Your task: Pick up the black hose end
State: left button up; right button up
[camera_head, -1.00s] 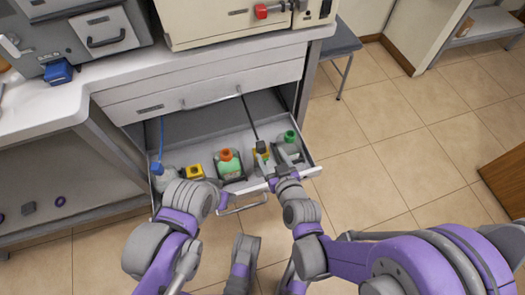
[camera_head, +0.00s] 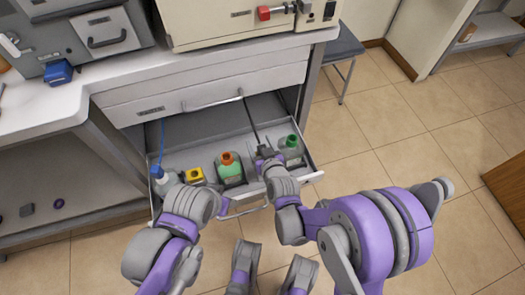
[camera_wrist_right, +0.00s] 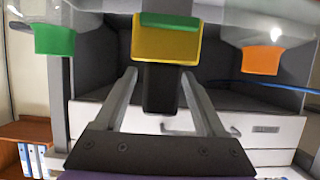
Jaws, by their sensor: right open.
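The black hose (camera_head: 252,122) hangs from the cabinet front down into the open drawer. Its lower end goes behind my right gripper (camera_head: 265,154) in the head view. In the right wrist view, a black block, seemingly the hose end (camera_wrist_right: 160,90), lies between the two spread fingers of my right gripper (camera_wrist_right: 163,92). The gripper is open, with a visible gap at the left finger. A yellow part with a green edge (camera_wrist_right: 165,45) adjoins the black block. My left arm reaches the drawer's front left; whether its gripper is open is not clear.
The caps close beside my right gripper leave little room.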

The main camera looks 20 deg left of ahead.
grip_shut()
dwell(0.3)
